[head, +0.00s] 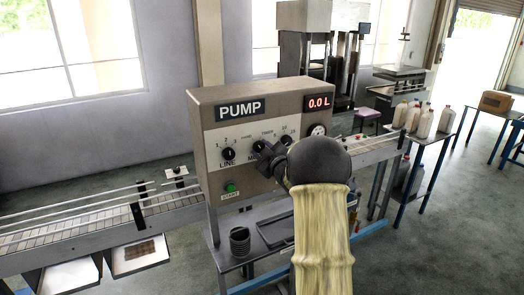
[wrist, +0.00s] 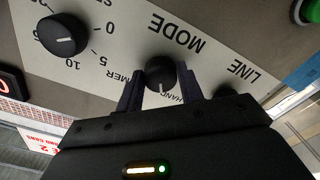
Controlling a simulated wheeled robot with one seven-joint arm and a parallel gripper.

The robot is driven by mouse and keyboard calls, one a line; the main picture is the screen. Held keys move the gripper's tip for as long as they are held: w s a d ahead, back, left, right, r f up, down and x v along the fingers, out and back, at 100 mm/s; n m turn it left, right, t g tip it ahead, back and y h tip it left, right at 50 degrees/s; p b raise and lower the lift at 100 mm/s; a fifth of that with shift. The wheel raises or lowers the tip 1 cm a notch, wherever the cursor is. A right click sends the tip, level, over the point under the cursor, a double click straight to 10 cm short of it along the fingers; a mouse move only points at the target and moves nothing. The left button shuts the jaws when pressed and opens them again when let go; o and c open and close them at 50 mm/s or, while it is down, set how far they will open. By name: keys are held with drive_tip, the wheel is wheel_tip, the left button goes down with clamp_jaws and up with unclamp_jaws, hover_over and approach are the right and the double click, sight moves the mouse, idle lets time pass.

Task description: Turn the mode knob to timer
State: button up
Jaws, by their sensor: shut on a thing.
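The grey pump (head: 205,95) stands in front of me with a white control panel. In the wrist view, seen upside down, the black mode knob (wrist: 160,70) sits between the two dark fingers of my gripper (wrist: 160,82). The fingers are shut on the knob, one on each side. The knob's white mark points down in that view, close to the HAND label (wrist: 176,98); the TIMER label (wrist: 118,79) is partly hidden by the left finger. In the head view my gripper (head: 264,158) covers the mode knob.
The line knob (head: 228,154) is to the left of my gripper, and the green start button (head: 230,188) is below it. The display (head: 318,103) reads 0.0 L. A conveyor (head: 90,222) runs behind.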

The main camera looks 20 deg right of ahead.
drive_tip(key=shift+f+m+b, duration=0.1)
drive_tip(key=shift+m+b, duration=0.2)
drive_tip(key=shift+m, duration=0.2)
drive_tip(key=shift+m+b, duration=0.3)
drive_tip(key=shift+m, duration=0.3)
drive_tip(key=m, duration=0.3)
drive_tip(key=shift+b, duration=0.3)
drive_tip(key=m, duration=0.6)
drive_tip(key=shift+m, duration=0.3)
drive_tip(key=shift+p, duration=0.3)
drive_tip(key=o, duration=1)
drive_tip(key=shift+s, duration=0.1)
